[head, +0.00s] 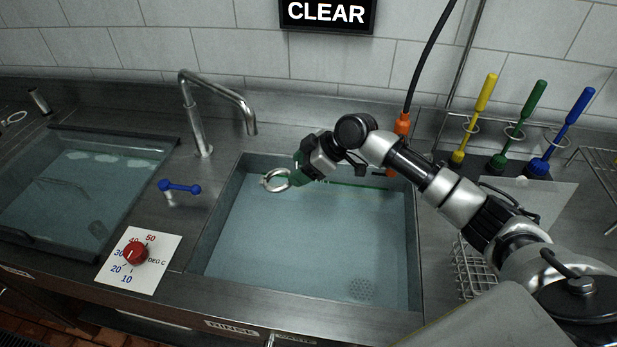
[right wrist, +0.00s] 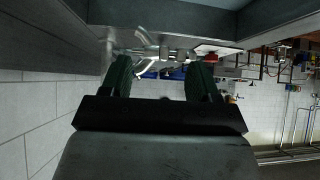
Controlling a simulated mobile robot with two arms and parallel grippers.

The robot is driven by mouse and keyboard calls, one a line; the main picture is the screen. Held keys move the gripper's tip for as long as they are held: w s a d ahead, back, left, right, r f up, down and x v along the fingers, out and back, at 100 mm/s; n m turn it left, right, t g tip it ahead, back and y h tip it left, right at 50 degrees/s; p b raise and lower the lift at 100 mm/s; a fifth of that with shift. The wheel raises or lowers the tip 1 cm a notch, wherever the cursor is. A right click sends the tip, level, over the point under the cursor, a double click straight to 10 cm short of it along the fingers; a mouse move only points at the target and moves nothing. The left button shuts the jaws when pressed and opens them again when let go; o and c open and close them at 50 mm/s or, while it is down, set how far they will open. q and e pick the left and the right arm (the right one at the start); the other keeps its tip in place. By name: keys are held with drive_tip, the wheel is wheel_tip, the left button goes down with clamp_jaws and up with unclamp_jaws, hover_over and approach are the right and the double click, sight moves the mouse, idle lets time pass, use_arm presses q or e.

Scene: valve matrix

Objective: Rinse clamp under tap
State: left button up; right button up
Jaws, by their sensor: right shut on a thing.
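The clamp (head: 275,180) is a silver metal ring, held above the water in the rinse sink. It also shows in the right wrist view (right wrist: 150,50), between my green fingers. My right gripper (head: 296,171) is shut on it. The tap (head: 195,110) stands behind the sink's left rim, with its spout bent to the right. The clamp is below and to the right of the spout's end in the head view. I see no stream from the spout. My left gripper is not in view.
The rinse sink (head: 213,235) holds clear water. A second water-filled basin (head: 165,150) is at the left. A red temperature dial (head: 135,253) sits on a white plate. Yellow, green and blue brushes (head: 535,112) stand at the right. A wall sign (head: 327,13) reads CLEAR.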

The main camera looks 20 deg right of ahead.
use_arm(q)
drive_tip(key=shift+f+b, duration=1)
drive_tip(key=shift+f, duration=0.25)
use_arm(e)
drive_tip(key=shift+w+a+f, duration=0.15)
drive_tip(key=shift+w+a, duration=0.05)
drive_tip(key=shift+w, duration=0.45)
drive_tip(key=shift+w+a+f, duration=0.1)
drive_tip(key=shift+w+a, duration=0.05)
drive_tip(key=shift+w, duration=0.55)
drive_tip(key=shift+w+a+f, duration=0.15)
drive_tip(key=shift+w+a, duration=0.05)
drive_tip(key=shift+w, duration=0.45)
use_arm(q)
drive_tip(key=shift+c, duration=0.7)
